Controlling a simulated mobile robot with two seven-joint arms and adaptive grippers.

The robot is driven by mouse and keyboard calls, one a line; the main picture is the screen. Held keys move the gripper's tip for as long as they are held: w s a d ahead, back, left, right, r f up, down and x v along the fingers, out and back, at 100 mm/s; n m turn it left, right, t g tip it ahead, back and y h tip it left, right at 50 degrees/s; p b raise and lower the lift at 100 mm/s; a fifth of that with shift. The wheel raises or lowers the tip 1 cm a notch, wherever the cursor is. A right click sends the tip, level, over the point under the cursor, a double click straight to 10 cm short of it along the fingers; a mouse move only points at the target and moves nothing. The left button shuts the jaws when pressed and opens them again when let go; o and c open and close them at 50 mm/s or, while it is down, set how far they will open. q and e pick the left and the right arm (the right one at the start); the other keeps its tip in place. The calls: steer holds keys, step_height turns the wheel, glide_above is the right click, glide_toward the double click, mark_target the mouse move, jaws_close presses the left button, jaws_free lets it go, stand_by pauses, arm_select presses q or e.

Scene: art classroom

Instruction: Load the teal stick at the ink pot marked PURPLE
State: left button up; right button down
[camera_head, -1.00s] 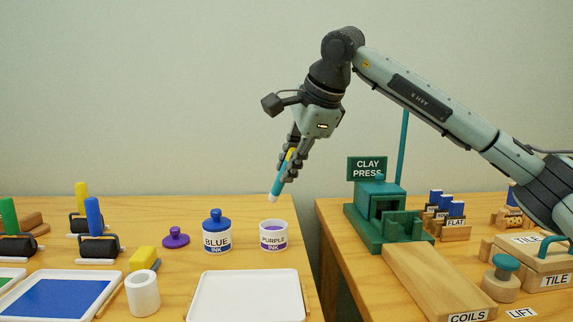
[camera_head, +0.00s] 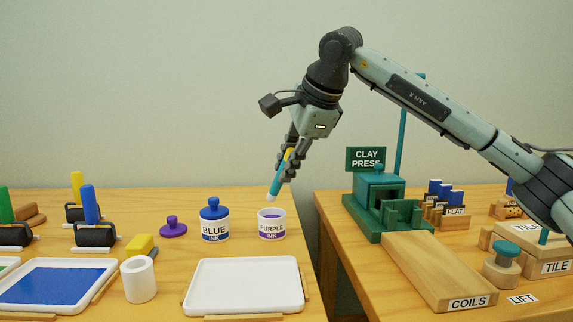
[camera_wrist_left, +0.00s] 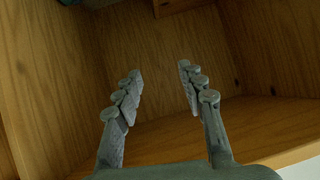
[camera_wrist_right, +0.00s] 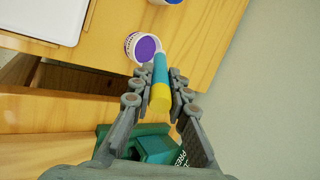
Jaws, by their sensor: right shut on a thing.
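My right gripper (camera_head: 290,158) is shut on the teal stick (camera_head: 277,186), which has a yellow band and a white tip. It holds the stick tilted, tip down and to the left, just above the ink pot marked PURPLE (camera_head: 271,226). The pot is open and shows purple ink. In the right wrist view the stick (camera_wrist_right: 160,72) points toward the pot (camera_wrist_right: 143,47), with its tip near the rim; I cannot tell whether they touch. My left gripper (camera_wrist_left: 158,88) is open and empty in front of a wooden surface.
A lidded BLUE ink pot (camera_head: 214,222) stands just left of the purple one. A purple lid (camera_head: 173,227) lies farther left. A white tray (camera_head: 244,286) is in front. The green clay press (camera_head: 380,199) stands on the right table, across a gap.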

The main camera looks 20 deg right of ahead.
step_height(320, 180, down, 2)
steer(key=shift+f+b, duration=0.25)
steer(key=shift+b, duration=0.7)
arm_select(q)
steer(key=w+d+r+t+h, duration=0.2)
steer(key=d+r+t, duration=0.3)
steer(key=r, duration=0.5)
steer(key=shift+w+d+m+h, duration=0.15)
steer(key=shift+d+m+h, duration=0.15)
steer(key=shift+d+h, duration=0.45)
arm_select(e)
steer(key=shift+f, duration=0.2)
arm_select(q)
steer(key=shift+r, duration=0.1)
steer(key=shift+f+b, duration=0.5)
steer(key=shift+b, duration=0.1)
arm_select(e)
steer(key=shift+f, duration=0.7)
arm_select(q)
steer(key=shift+r, duration=0.1)
arm_select(e)
steer(key=shift+r, duration=0.1)
step_height(320, 180, up, 7)
steer(key=p, duration=0.6)
arm_select(q)
step_height(320, 180, up, 6)
steer(key=shift+f, duration=0.2)
